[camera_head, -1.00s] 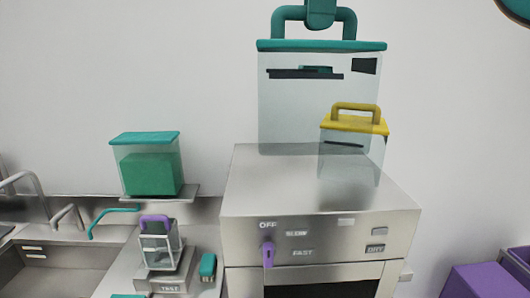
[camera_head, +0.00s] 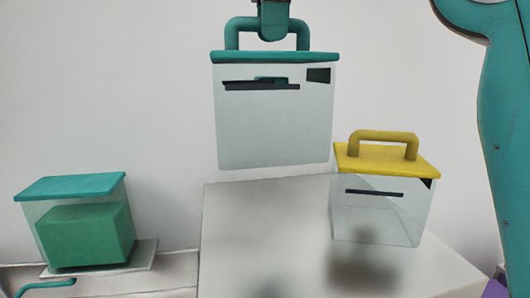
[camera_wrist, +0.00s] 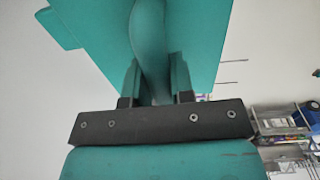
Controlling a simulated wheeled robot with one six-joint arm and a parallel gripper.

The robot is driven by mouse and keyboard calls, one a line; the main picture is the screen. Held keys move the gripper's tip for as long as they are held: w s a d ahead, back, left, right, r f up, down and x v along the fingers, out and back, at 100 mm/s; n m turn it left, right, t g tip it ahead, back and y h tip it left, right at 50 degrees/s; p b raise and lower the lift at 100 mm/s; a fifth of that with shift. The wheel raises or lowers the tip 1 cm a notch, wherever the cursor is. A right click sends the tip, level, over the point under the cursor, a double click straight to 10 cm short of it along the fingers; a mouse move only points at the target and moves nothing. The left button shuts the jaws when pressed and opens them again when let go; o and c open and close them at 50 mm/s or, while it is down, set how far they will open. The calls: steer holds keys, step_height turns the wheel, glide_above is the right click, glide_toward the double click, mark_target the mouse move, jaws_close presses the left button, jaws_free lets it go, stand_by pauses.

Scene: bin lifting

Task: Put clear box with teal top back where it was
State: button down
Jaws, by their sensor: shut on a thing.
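The clear box with a teal top (camera_head: 272,125) hangs upright in the air in the head view, by its teal handle. My gripper (camera_head: 272,30) is shut on that handle at the top edge of the view. The wrist view shows my gripper's fingers (camera_wrist: 157,85) on either side of the teal handle, with the teal lid (camera_wrist: 95,35) beyond. The box's lower edge appears at or just above the back edge of the metal machine's top (camera_head: 265,215); I cannot tell whether they touch.
A clear box with a yellow top and handle (camera_head: 385,200) is at the right, over the metal top, with a dark shadow below it. Another teal-lidded clear box holding a green block (camera_head: 85,237) sits on a small shelf (camera_head: 145,255) at left. My teal arm is at right.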

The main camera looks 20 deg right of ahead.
mark_target(273, 67)
step_height(273, 67, down, 18)
steer(key=shift+a, duration=0.1)
steer(key=shift+b, duration=0.3)
steer(key=c, duration=1)
jaws_free()
steer(key=shift+s, duration=0.1)
steer(key=r, duration=1.2)
steer(key=shift+s, duration=0.25)
